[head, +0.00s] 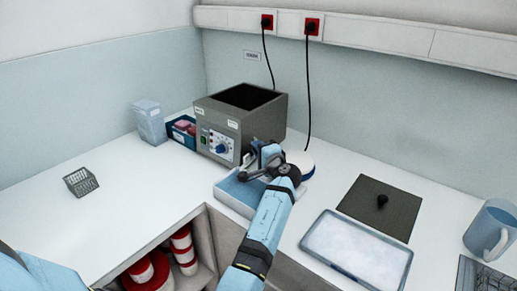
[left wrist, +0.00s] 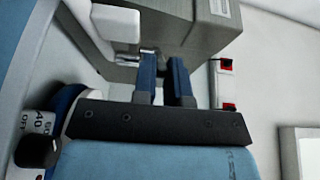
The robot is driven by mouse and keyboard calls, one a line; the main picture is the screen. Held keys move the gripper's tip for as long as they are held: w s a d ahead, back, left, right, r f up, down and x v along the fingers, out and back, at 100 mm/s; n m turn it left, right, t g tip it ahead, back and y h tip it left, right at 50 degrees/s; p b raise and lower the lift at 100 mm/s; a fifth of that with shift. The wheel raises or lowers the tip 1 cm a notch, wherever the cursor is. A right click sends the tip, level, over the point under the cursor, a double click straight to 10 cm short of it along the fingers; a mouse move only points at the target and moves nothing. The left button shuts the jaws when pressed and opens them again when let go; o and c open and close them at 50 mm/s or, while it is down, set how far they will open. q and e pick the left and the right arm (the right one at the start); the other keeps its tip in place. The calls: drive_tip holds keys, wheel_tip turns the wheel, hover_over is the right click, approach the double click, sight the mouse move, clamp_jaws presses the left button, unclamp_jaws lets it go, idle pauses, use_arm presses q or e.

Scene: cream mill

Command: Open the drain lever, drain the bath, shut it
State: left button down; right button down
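The bath (head: 225,125) is a grey box with an open, dark top and a blue control knob on its front. In the left wrist view its grey side (left wrist: 205,40) shows at the top. A small metal fitting (left wrist: 148,55) shows near the fingertips. I cannot clearly make out the drain lever. My right gripper is not in view.
A round blue-and-white device (head: 307,166) stands close right of the gripper. A dark lid (head: 365,210), a white-filled tray (head: 345,245) and a blue mug (head: 480,232) are on the right. A grey basket (head: 80,182) and a bin (head: 150,122) stand left. The left counter is mostly clear.

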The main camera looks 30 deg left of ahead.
use_arm(q)
drive_tip(key=n+g+b, duration=0.1)
drive_tip(key=g+b, duration=0.1)
drive_tip(key=w+n+g+y+b, duration=0.1)
drive_tip(key=n+g+b, duration=0.1)
drive_tip(key=b, duration=0.1)
drive_tip(key=w+d+n+g+y+b, duration=0.1)
drive_tip(key=g+b, duration=0.1)
drive_tip(key=g, duration=0.1)
drive_tip(key=shift+n, duration=0.3)
drive_tip(key=c, duration=1.4)
unclamp_jaws()
drive_tip(key=shift+c, duration=0.2)
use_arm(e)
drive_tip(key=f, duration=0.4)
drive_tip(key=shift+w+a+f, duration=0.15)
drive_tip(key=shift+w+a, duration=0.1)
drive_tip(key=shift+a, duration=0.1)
use_arm(q)
drive_tip(key=s+d+b, duration=0.1)
drive_tip(key=d, duration=1.3)
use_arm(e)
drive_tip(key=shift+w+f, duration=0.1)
use_arm(q)
drive_tip(key=shift+a, duration=0.1)
